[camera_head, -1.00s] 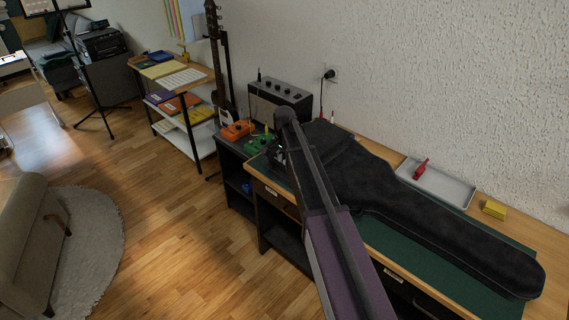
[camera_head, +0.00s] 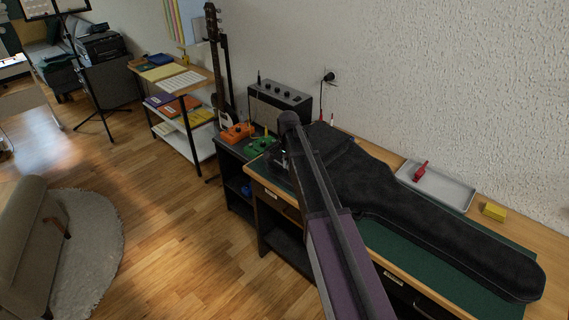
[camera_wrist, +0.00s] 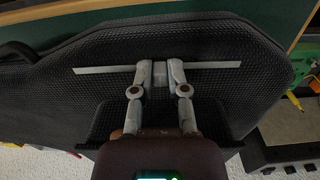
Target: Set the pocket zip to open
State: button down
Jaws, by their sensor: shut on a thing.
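The black gig bag (camera_head: 440,230) lies on the green mat on the bench, and its textured pocket (camera_wrist: 110,85) fills much of the wrist view. The pocket zip (camera_wrist: 105,69) is a straight light grey strip across it. The grey zip pull (camera_wrist: 159,74) sits near the middle of the strip. My gripper (camera_wrist: 158,70) is shut on the pull, one finger on each side, with strip showing both left and right of it. In the head view my arm hides the zip and most of the gripper.
A grey tray (camera_head: 452,192) with a red tool (camera_head: 421,171) and a yellow block (camera_head: 494,211) are at the bench's back right. An amplifier (camera_head: 280,105), an orange pedal (camera_head: 238,132) and a green pedal (camera_head: 260,146) stand beyond my arm.

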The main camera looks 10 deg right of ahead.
jog(key=s+d, duration=0.1)
jog(key=s, duration=0.1)
jog(key=s+d, duration=0.3)
jog(key=s, duration=0.2)
jog(key=shift+s+d, duration=0.1)
jog(key=shift+d, duration=0.25)
jog(key=c, duration=0.6)
grip_release()
jog(key=shift+d, duration=0.1)
jog(key=shift+c, duration=0.2)
